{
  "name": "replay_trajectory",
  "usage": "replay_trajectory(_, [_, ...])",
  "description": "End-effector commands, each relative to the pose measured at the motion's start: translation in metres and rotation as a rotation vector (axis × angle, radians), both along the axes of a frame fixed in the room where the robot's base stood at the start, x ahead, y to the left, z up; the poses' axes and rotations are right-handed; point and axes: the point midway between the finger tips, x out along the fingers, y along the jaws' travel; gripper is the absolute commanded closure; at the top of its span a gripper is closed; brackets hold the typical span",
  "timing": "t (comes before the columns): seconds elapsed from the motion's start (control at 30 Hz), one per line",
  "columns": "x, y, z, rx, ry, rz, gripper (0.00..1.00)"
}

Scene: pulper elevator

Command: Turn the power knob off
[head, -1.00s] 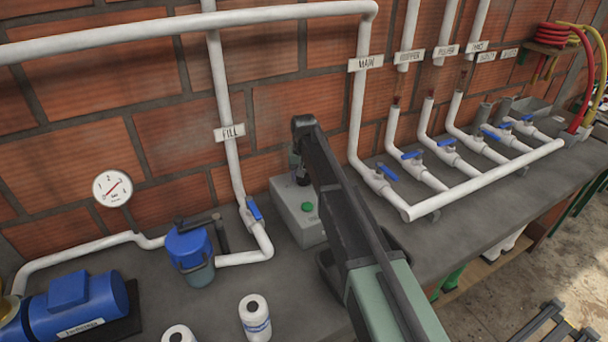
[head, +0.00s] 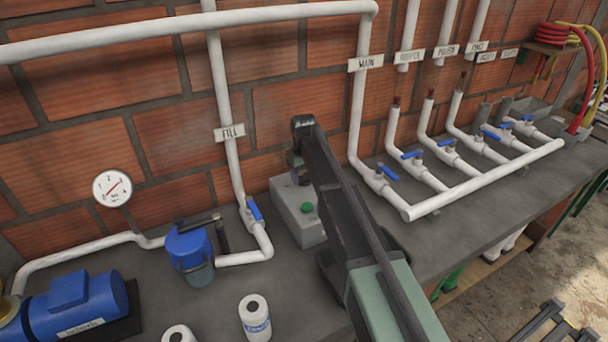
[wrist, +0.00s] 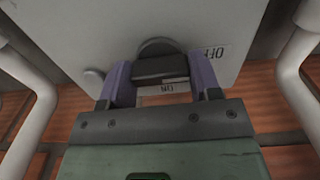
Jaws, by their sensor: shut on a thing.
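The grey control box (head: 298,222) stands on the bench against the brick wall, with a green button (head: 306,208) on its face. In the wrist view the black power knob (wrist: 160,66) sits on the box (wrist: 110,30) between the two purple fingers of my gripper (wrist: 162,78). The fingers are shut on the knob from both sides. An OFF label (wrist: 214,53) is right of the knob and an ON label (wrist: 167,88) is just below it, both seen upside down. In the head view my arm hides most of the gripper (head: 295,168) and the knob.
The white FILL pipe (head: 232,160) with a blue valve handle (head: 255,209) rises left of the box. The MAIN pipe (head: 357,120) and several valves stand to the right.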

Motion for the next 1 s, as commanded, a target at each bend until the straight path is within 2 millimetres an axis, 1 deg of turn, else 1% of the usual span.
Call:
replay_trajectory(0.17, [0.000,0.000,0.000,0.000,0.001,0.001,0.66])
replay_trajectory(0.2, [-0.001,0.000,0.000,0.000,0.001,0.001,0.38])
replay_trajectory(0.33, [0.000,0.000,0.000,0.000,0.001,0.000,0.18])
replay_trajectory(0.57, [0.000,0.000,0.000,0.000,0.000,0.000,0.17])
replay_trajectory(0.67, [0.000,0.000,0.004,0.000,0.000,0.000,0.17])
replay_trajectory(0.77, [0.000,0.000,0.018,0.000,0.000,0.000,0.17])
replay_trajectory(0.87, [0.000,0.000,0.040,0.000,0.000,0.000,0.17])
replay_trajectory(1.0, [0.000,0.000,0.077,0.000,0.000,0.000,0.17])
